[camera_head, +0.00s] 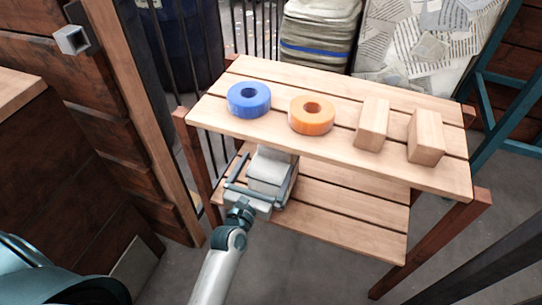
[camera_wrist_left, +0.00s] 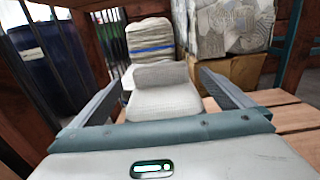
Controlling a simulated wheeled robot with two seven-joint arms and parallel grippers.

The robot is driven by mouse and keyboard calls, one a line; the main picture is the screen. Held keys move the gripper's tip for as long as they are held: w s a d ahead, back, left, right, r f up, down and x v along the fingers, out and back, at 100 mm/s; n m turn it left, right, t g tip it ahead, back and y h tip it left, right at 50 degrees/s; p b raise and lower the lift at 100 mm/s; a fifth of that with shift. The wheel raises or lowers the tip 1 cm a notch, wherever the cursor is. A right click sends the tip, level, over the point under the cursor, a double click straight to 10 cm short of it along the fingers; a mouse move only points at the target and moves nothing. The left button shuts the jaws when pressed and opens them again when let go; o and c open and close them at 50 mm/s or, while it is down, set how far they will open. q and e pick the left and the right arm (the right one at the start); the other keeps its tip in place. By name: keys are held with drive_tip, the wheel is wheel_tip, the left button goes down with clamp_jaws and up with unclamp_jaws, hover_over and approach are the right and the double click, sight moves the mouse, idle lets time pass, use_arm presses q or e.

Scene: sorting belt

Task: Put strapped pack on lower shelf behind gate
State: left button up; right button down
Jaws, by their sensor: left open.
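A pale grey pack (camera_head: 272,168) is on the lower shelf (camera_head: 345,212) at its left end, partly under the upper shelf's front edge. My left gripper (camera_head: 267,172) reaches in from the front, open, with one finger on each side of the pack. In the left wrist view the pack (camera_wrist_left: 165,103) lies between the spread fingers (camera_wrist_left: 160,80), and the gap beside the fingers suggests no firm hold. I cannot make out a strap on it. My right gripper is not in view.
The upper shelf (camera_head: 245,130) holds a blue ring (camera_head: 248,99), an orange ring (camera_head: 312,115) and two wooden blocks (camera_head: 371,124). The right part of the lower shelf is clear. Dark bars (camera_head: 258,30), a blue-banded stack (camera_head: 318,38) and a paper-covered bale (camera_head: 425,45) stand behind.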

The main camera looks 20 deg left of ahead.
use_arm(q)
drive_tip(key=s, duration=0.4)
drive_tip(key=shift+s, duration=0.35)
drive_tip(key=s+d+f+m+g+h, duration=0.4)
drive_tip(key=s+f+m+g, duration=0.45)
drive_tip(key=m, duration=1.25)
drive_tip(key=s+a+f+m+g+y, duration=0.1)
drive_tip(key=s+f+m+g, duration=0.1)
drive_tip(key=s+m, duration=0.6)
drive_tip(key=s+f+m+g+y, duration=0.1)
drive_tip(key=s+f+m+g, duration=0.1)
drive_tip(key=s+m, duration=0.6)
drive_tip(key=shift+s+a+f+m+y, duration=0.2)
drive_tip(key=shift+a+f+m+y, duration=0.25)
drive_tip(key=shift+f, duration=0.35)
